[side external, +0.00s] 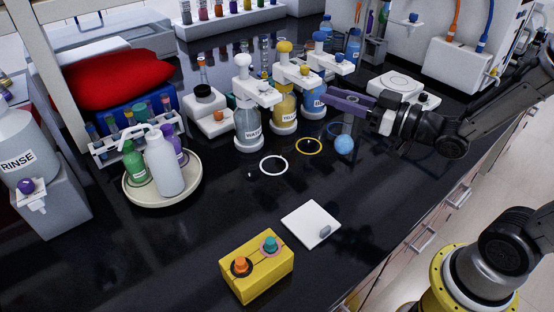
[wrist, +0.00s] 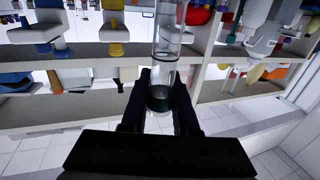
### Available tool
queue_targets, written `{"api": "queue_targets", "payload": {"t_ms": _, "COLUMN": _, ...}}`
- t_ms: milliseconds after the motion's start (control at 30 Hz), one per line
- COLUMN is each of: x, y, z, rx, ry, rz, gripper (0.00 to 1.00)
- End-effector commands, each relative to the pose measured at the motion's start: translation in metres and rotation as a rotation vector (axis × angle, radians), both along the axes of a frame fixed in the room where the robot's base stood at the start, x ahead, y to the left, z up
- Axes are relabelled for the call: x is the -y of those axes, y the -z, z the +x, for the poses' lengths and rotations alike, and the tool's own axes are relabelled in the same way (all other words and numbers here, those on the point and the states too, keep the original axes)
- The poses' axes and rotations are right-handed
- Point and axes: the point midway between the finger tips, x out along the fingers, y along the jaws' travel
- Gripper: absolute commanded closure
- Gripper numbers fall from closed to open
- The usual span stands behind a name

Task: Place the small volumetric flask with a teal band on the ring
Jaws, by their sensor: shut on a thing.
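My gripper (side external: 340,104) reaches in from the right above the bench, its fingers shut on a clear glass vessel (wrist: 166,45). The wrist view shows the vessel between the fingers (wrist: 159,85), with a dark teal part (wrist: 158,99) at the grip. In the side view only faint glass shows below the fingers, above a blue ball (side external: 344,145). I cannot tell whether ball and glass are one piece. A yellow ring (side external: 296,149) and a white ring (side external: 262,171) lie flat on the black bench, left of the gripper.
A white balance-like device (side external: 397,83) stands behind the gripper. A yellow box (side external: 268,275) and a white square plate (side external: 306,220) lie in front. The bench between plate and rings is mostly clear.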

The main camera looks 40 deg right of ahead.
Motion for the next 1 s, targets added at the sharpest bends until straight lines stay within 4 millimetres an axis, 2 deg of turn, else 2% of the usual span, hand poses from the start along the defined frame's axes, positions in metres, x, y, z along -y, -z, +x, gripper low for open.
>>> {"api": "queue_targets", "payload": {"t_ms": 33, "x": -0.006, "y": 0.018, "z": -0.008, "rx": -0.011, "ry": -0.029, "rz": 0.003, "gripper": 1.00}}
{"api": "queue_targets", "payload": {"t_ms": 200, "x": -0.019, "y": 0.055, "z": -0.027, "rx": -0.008, "ry": -0.090, "rz": 0.003, "gripper": 1.00}}
{"api": "queue_targets", "payload": {"t_ms": 333, "x": -0.019, "y": 0.069, "z": -0.031, "rx": -0.001, "ry": -0.093, "rz": 0.001, "gripper": 1.00}}
{"api": "queue_targets", "payload": {"t_ms": 433, "x": -0.021, "y": 0.073, "z": -0.027, "rx": 0.002, "ry": -0.094, "rz": 0.000, "gripper": 1.00}}
{"api": "queue_targets", "payload": {"t_ms": 567, "x": -0.030, "y": 0.074, "z": -0.008, "rx": 0.004, "ry": -0.096, "rz": -0.002, "gripper": 1.00}}
{"api": "queue_targets", "payload": {"t_ms": 800, "x": -0.052, "y": 0.073, "z": 0.047, "rx": 0.006, "ry": -0.094, "rz": -0.001, "gripper": 1.00}}
{"api": "queue_targets", "payload": {"t_ms": 1000, "x": -0.067, "y": 0.073, "z": 0.085, "rx": 0.004, "ry": -0.091, "rz": -0.001, "gripper": 1.00}}
